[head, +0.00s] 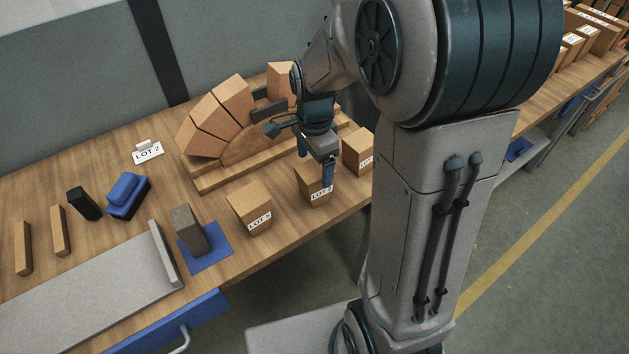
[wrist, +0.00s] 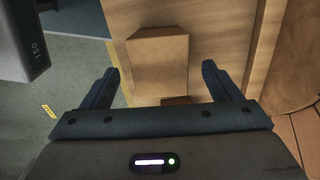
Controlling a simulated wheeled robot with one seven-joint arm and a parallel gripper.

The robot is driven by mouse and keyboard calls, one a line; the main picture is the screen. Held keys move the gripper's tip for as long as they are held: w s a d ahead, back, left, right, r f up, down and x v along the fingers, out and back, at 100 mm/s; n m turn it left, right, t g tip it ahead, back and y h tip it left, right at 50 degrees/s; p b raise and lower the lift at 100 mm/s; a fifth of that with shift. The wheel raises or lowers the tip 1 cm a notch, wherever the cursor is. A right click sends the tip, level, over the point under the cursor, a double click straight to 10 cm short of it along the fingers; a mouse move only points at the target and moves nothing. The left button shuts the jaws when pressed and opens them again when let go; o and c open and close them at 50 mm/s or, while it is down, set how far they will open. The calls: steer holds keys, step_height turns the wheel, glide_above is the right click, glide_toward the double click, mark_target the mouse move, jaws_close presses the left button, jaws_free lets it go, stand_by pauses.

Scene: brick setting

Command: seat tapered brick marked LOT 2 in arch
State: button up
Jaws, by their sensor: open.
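The arch (head: 222,105) stands on a wooden form at the back of the bench, with tapered bricks up its left side and one brick (head: 281,80) right of a gap near the top. Three tapered bricks with LOT labels stand along the front edge: a left one (head: 250,210), a middle one (head: 311,192) and a right one (head: 358,150). The middle label is partly covered by a finger, so its number is unreadable; the right label is also unclear. My gripper (head: 315,165) is open at the middle brick. In the wrist view a brick (wrist: 158,68) lies between the spread fingers, apart from both.
A LOT 2 card (head: 148,152) stands on the bench left of the arch. A grey block on a blue mat (head: 222,238), a blue-topped block (head: 125,193), a black block (head: 84,204) and two thin wooden strips (head: 60,231) occupy the left. A grey slab (head: 100,290) lies in front.

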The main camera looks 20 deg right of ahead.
steer(key=shift+f, duration=1.4)
steer(key=c, duration=1.2)
steer(key=shift+c, duration=0.2)
